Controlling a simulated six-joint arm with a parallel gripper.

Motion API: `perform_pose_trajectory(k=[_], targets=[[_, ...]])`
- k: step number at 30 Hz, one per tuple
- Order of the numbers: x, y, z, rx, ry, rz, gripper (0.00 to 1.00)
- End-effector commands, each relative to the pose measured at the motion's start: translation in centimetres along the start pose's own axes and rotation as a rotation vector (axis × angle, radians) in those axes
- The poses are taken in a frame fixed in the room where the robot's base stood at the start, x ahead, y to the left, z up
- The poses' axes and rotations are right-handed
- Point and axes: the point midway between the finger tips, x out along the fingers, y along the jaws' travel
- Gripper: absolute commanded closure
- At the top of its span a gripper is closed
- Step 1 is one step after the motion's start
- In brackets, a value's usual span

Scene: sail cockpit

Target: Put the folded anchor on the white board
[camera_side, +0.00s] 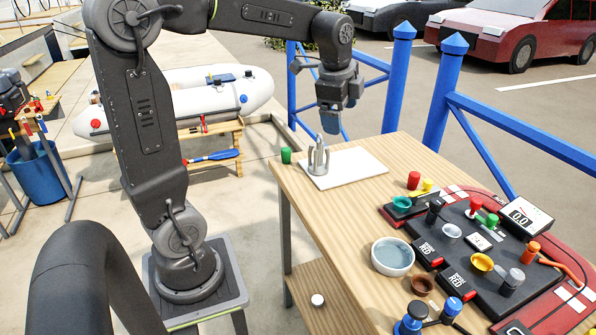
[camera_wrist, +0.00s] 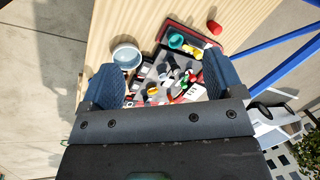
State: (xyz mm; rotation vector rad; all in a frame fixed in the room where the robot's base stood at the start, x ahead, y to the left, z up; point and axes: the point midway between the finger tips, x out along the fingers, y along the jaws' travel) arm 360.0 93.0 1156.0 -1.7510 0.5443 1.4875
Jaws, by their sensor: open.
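The folded anchor (camera_side: 318,158) is grey metal and stands upright on the white board (camera_side: 360,171), near its left part, in the side view. The white board lies flat at the far end of the wooden table. My gripper (camera_side: 331,132) is above the board, just above and to the right of the anchor's top, and does not appear to hold it. In the wrist view my gripper (camera_wrist: 160,62) has its two blue fingers wide apart with nothing gripped between them. The anchor and the board do not show in the wrist view.
A small green cylinder (camera_side: 286,156) stands left of the board. A red cylinder (camera_side: 414,180), a grey-blue bowl (camera_side: 392,256) and a black panel (camera_side: 470,250) crowded with coloured parts fill the nearer right side. Blue railing (camera_side: 443,90) runs behind the table.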

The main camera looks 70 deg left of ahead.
Motion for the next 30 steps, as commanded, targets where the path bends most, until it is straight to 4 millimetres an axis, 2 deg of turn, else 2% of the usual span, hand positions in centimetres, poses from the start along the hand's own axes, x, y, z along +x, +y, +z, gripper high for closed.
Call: perform_pose_trajectory(k=[1,6,9,12,15,18,30], targets=[[-1.3,2.8,-0.8,-0.087,0.033,-0.023,0.13],[-3.2,11.4,-1.9,-0.440,0.151,-0.044,0.13],[-3.4,15.6,-1.7,-0.622,0.217,-0.030,0.13],[-3.1,18.6,-1.3,-0.762,0.266,-0.007,0.13],[-2.8,20.4,-1.0,-0.853,0.296,0.013,0.13],[-2.5,21.2,-0.9,-0.898,0.307,0.025,0.13],[-2.5,21.2,-0.8,-0.907,0.307,0.027,0.13]])
